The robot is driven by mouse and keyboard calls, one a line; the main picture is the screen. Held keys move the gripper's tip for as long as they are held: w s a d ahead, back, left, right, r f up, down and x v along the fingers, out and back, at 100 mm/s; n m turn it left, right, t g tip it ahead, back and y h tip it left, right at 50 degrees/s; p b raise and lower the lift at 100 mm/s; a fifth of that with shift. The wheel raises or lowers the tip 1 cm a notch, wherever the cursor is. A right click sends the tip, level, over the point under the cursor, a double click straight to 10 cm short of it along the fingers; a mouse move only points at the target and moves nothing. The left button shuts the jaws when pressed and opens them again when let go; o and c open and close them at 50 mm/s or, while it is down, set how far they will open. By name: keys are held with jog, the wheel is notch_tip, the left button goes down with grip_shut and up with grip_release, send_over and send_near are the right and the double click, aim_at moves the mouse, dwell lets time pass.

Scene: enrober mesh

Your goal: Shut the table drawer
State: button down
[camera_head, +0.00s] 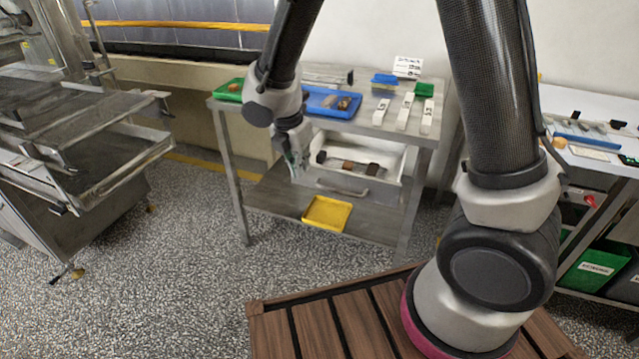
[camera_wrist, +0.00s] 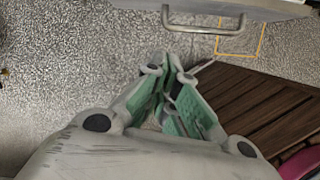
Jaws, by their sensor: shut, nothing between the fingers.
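The table drawer (camera_head: 398,165) stands pulled out under the top of the steel table (camera_head: 432,142). Its inside shows, with brown and dark items in it. Its bar handle (camera_head: 343,190) is on the front, and the handle also shows at the top of the wrist view (camera_wrist: 203,29), below the edge of the drawer front (camera_wrist: 270,6). My gripper (camera_head: 299,168) is shut and empty, at the left of the drawer in the head view. In the wrist view my fingertips (camera_wrist: 170,66) lie below the handle, apart from it in the picture.
A blue tray (camera_head: 318,112), a green tray (camera_head: 222,93) and white labelled strips (camera_head: 405,112) lie on the table top. A yellow tray (camera_head: 326,214) rests on the lower shelf. A rack machine (camera_head: 75,125) stands left. Speckled floor (camera_head: 185,255) is clear before the table.

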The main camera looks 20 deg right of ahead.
aim_at(307, 179)
jog(key=shift+w+d+f+n, duration=0.5)
jog(key=shift+w+f, duration=0.5)
jog(key=shift+f, duration=0.6)
jog(key=shift+w+d+f+n, duration=0.4)
jog(key=shift+w+f, duration=0.6)
jog(key=shift+f, duration=0.65)
jog(key=shift+w+d+f+n, duration=0.5)
jog(key=shift+w+f, duration=0.5)
jog(key=shift+f, duration=0.6)
